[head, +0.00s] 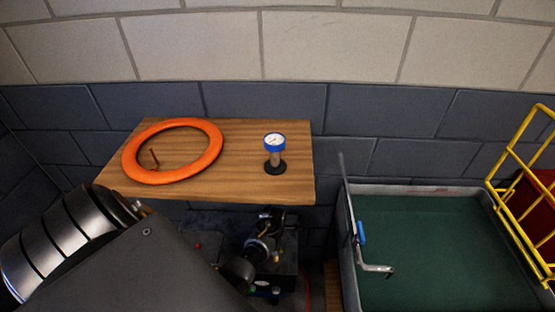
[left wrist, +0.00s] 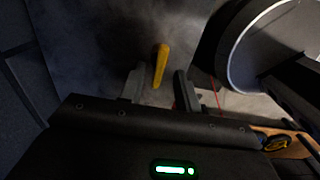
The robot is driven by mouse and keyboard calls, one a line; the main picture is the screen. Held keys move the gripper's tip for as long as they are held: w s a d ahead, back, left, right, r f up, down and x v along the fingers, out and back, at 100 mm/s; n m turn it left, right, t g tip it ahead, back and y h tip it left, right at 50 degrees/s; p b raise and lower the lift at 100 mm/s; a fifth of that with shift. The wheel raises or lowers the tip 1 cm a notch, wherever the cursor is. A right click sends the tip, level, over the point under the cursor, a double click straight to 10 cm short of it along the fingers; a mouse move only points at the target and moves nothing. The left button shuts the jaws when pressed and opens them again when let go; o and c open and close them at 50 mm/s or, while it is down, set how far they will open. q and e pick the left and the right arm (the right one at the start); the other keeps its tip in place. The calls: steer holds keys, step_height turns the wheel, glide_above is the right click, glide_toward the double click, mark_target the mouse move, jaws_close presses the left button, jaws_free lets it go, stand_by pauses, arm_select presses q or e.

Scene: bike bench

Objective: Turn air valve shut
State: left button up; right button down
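A yellow lever (left wrist: 161,64), which looks like the air valve's handle, stands out against a dark surface in the left wrist view. My left gripper (left wrist: 159,76) is open, its two grey fingers apart on either side of the lever's lower end in this picture. I see no clear contact, and cannot tell how deep the lever lies between the fingers. In the head view I cannot make out the lever or the left fingertips; dark machinery (head: 270,245) shows below the shelf. My right gripper is in neither view.
A wooden shelf (head: 240,180) holds an orange ring (head: 205,163) and a blue-rimmed gauge (head: 274,141). At right are a grey-rimmed bin with a green inside (head: 440,245), a metal crank with a blue part (head: 361,236) and a yellow wire rack (head: 510,190). A thin red line (left wrist: 216,97) runs beside the left gripper.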

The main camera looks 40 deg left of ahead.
arm_select(q)
steer(key=shift+f, duration=0.65)
jaws_close()
steer(key=shift+d, duration=0.2)
steer(key=shift+a, duration=0.15)
